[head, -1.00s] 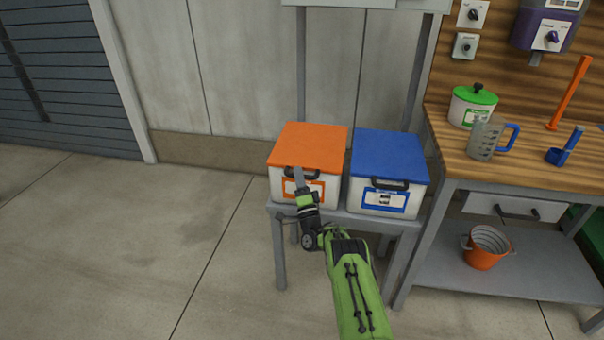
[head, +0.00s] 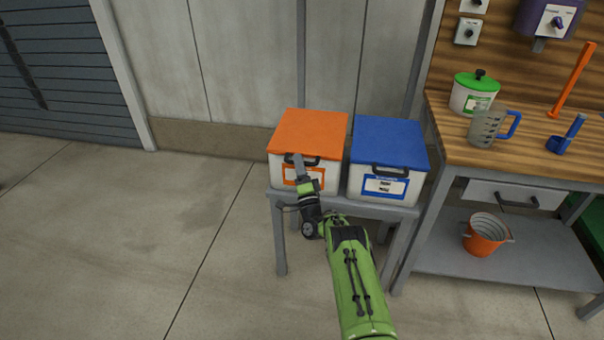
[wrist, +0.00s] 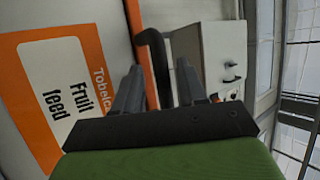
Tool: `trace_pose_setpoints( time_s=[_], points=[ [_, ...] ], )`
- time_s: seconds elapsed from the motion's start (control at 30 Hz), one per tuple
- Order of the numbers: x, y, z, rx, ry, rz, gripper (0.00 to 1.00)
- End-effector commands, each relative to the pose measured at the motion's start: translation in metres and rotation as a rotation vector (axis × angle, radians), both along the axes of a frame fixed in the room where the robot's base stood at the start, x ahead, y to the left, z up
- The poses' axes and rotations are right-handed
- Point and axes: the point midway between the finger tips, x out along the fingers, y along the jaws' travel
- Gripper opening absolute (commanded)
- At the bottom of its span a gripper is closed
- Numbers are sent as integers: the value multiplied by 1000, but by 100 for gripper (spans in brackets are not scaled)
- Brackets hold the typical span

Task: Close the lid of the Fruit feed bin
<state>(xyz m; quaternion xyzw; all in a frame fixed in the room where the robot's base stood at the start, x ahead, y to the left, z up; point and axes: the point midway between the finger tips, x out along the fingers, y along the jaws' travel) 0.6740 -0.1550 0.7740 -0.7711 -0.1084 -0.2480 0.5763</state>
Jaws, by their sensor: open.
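The Fruit feed bin (head: 329,178) is white with an orange label and stands on the left of a grey stand. Its orange lid (head: 309,130) lies flat over the top and looks down on the bin. My gripper (head: 298,158) is at the bin's front, by the black lid handle, and hides part of the handle and label. In the wrist view my gripper (wrist: 158,80) has its fingers apart, with the black handle (wrist: 151,50) showing between them. I cannot tell whether they touch it. The label (wrist: 68,88) there reads "Fruit feed".
A bin with a blue lid (head: 388,142) stands close to the right. Further right is a workbench (head: 455,148) with a green-lidded pot (head: 470,100) and a measuring jug (head: 487,128). An orange bucket (head: 484,236) sits on its lower shelf. The floor at left is clear.

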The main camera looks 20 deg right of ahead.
Motion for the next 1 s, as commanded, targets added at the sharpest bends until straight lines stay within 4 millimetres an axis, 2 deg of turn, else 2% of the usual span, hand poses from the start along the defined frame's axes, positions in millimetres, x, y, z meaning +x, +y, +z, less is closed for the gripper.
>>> trace_pose_setpoints(
  time_s=[0.17,0.5,0.6,0.73,1.0],
  points=[
    [-31,6,-16,0,9,4,42],
    [-109,17,-58,3,6,3,42],
    [-124,18,-68,2,3,0,42],
    [-132,19,-75,3,-1,1,42],
    [-133,19,-77,2,-2,0,42]
  ],
)
